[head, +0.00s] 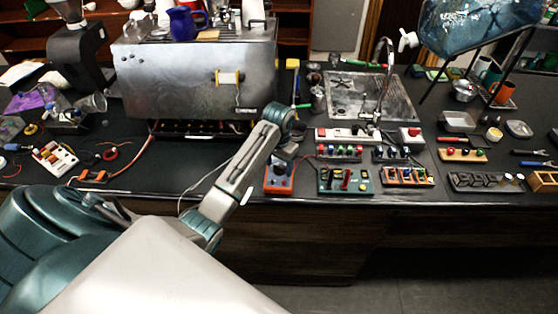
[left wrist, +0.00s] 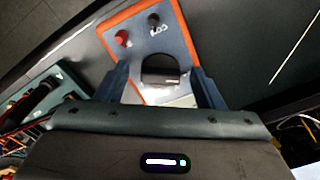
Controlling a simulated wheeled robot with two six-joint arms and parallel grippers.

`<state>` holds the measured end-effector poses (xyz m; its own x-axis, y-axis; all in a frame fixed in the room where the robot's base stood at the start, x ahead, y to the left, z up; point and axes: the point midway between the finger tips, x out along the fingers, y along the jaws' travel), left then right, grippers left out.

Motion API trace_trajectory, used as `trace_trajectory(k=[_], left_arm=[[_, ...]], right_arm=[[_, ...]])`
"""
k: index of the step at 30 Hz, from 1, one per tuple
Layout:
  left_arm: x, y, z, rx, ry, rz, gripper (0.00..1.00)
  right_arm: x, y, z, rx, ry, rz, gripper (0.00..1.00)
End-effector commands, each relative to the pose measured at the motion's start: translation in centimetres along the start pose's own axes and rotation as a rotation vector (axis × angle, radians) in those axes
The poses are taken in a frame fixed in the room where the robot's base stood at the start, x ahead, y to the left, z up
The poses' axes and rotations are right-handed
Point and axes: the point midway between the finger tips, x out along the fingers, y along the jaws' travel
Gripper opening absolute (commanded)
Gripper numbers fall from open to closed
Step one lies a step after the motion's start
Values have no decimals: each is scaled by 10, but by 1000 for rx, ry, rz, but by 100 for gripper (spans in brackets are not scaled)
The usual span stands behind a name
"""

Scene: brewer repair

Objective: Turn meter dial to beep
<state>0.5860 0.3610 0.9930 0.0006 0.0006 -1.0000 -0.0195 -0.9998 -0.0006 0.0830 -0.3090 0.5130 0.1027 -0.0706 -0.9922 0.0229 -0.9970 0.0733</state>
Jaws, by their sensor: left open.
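The meter (head: 279,178) is a blue-grey box with an orange rim, lying near the front edge of the counter. In the left wrist view the meter (left wrist: 150,38) shows a red and a black knob-like socket at one end. Its black dial (left wrist: 160,66) sits nearer my gripper. My left gripper (left wrist: 160,76) is open, with one finger on each side of the dial; whether they touch it I cannot tell. In the head view my left gripper (head: 286,153) is over the meter's far end and hides part of it. My right gripper is not in view.
A green board (head: 346,181) with components stands close to the right of the meter. The steel brewer (head: 195,80) stands behind to the left, with a thin cable running near my arm. A sink (head: 370,98) is at the back. Bare counter lies left of the meter.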

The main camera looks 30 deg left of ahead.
Motion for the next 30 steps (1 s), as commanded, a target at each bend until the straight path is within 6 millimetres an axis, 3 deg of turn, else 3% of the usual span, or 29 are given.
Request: trace_trajectory(k=[6, 13, 23, 30], left_arm=[[0, 0, 0, 0, 0, 0, 62], [0, 0, 0, 0, 0, 0, 17], [0, -1, 0, 38, 1, 0, 17], [0, -2, 0, 175, 1, -1, 17]], right_arm=[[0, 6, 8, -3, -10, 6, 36], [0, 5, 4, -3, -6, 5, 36], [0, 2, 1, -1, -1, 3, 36], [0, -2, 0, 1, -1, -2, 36]])
